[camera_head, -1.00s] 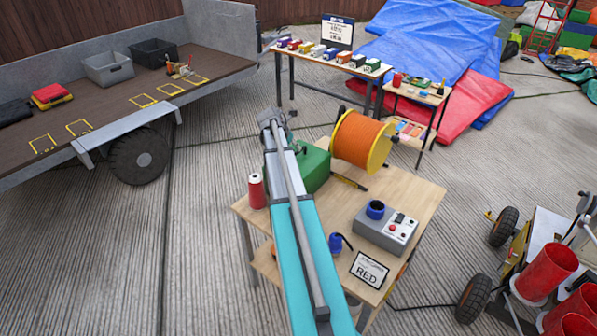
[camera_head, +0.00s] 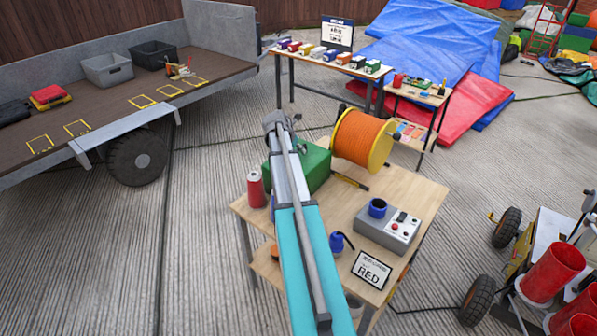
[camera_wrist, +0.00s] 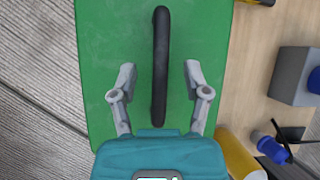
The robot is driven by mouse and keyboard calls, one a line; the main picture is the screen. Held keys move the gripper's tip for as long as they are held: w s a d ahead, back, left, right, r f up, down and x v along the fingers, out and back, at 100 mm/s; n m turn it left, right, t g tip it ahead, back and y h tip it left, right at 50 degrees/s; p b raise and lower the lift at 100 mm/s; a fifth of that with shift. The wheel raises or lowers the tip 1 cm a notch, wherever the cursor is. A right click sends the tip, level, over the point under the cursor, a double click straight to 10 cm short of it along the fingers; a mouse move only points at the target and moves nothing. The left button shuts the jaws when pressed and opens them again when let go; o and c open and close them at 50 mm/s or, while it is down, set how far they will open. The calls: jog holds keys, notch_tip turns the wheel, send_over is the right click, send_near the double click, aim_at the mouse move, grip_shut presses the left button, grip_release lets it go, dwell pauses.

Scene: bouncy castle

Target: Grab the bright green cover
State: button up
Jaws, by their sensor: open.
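The bright green cover (camera_head: 314,168) sits on the wooden table, behind my arm in the head view. In the wrist view the green cover (camera_wrist: 205,30) fills the middle, with a black bar handle (camera_wrist: 160,65) running lengthwise along its top. My gripper (camera_wrist: 160,78) is open, its two fingers on either side of the handle and apart from it. I cannot tell how high the fingertips are above the cover. In the head view my arm hides part of the cover and its handle.
The reel is close to the cover's right side. A flatbed trailer (camera_head: 110,115) stands at the left.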

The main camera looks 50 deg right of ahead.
jog(key=shift+d+f, duration=0.25)
jog(key=shift+f, duration=0.2)
dwell(0.3)
grip_shut()
